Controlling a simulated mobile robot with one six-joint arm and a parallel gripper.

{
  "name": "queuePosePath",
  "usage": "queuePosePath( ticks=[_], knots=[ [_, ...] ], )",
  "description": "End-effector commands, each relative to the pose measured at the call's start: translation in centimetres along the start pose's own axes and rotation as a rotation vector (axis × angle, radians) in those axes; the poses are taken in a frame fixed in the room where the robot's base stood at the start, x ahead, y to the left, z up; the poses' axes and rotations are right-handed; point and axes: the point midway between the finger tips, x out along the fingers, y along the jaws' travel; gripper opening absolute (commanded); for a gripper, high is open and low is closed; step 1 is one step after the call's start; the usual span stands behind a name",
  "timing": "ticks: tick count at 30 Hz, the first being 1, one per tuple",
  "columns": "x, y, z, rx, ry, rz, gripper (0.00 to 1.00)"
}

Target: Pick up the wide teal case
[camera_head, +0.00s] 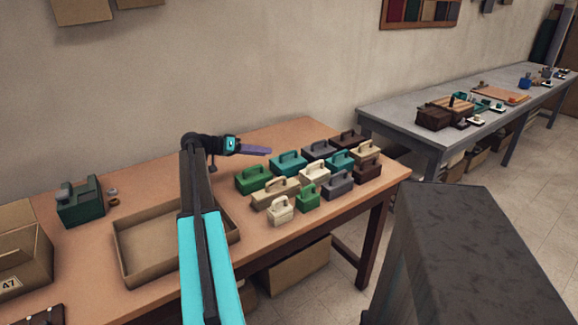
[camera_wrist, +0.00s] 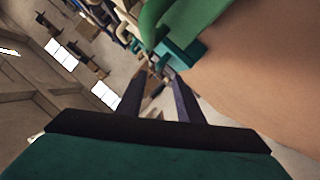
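A wide teal case (camera_head: 288,164) with a handle stands in the back row of cases on the wooden table, between a green case (camera_head: 253,180) and a dark grey case (camera_head: 317,152). A narrower teal case (camera_head: 341,160) stands further right. My gripper (camera_head: 268,151) is above the table, just behind and left of the wide teal case, and looks empty. In the wrist view its two fingers (camera_wrist: 158,80) are apart. Beyond them are a teal shape (camera_wrist: 188,52) and a green shape (camera_wrist: 190,18), both cut off or partly covered; I cannot tell which cases they are.
Cream, brown, grey and green cases stand close around the teal ones. An open cardboard tray (camera_head: 150,278) lies to the left, under my arm. A green machine (camera_head: 80,202) stands at the far left. A grey bench (camera_head: 400,118) is at the right.

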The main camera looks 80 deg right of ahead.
Motion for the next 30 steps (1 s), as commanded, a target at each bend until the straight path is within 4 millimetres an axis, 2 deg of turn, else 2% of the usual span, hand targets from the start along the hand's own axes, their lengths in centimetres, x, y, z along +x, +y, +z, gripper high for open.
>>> queuePosePath(
  ticks=[1, 6, 22, 30],
  knots=[
    [0.9, 0.1, 0.0, 0.000, -0.001, 0.001, 0.33],
    [2.5, 0.1, 0.0, 0.000, -0.001, 0.001, 0.33],
    [3.4, 0.1, -0.1, 0.001, -0.001, 0.002, 0.33],
    [6.2, 0.5, -0.5, 0.001, -0.002, 0.003, 0.33]
  ],
)
